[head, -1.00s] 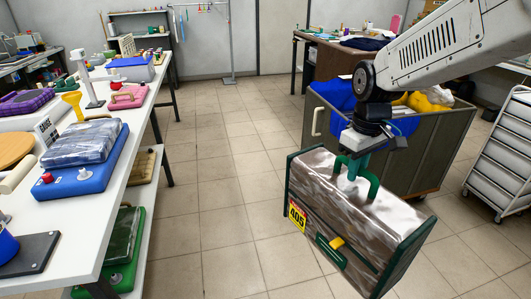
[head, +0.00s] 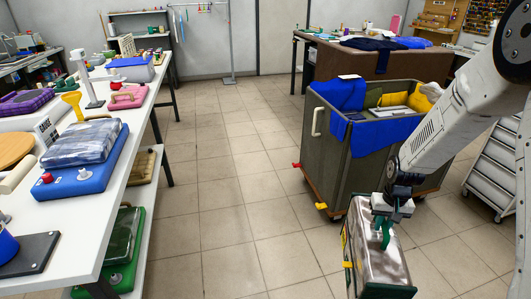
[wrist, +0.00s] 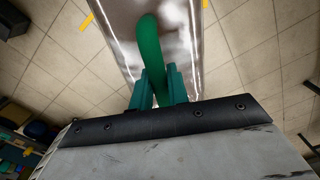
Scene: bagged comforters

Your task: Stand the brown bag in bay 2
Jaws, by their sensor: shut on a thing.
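The brown bag (head: 376,262), a box-shaped bag in shiny clear wrap with green edges and a green handle, hangs at the lower right of the head view. My gripper (head: 385,222) is above it, shut on the green handle. In the wrist view my gripper's teal fingers (wrist: 158,88) close around the green handle (wrist: 150,45), with the bag's shiny top (wrist: 185,50) beyond. The bag's lower part is cut off by the frame edge. No bay marked 2 can be made out.
A grey wheeled cart (head: 350,165) with blue cloth and yellow items stands behind the bag. A long white table (head: 115,200) with bagged goods runs along the left. A white drawer unit (head: 490,170) is at the right. The tiled floor (head: 230,200) between is clear.

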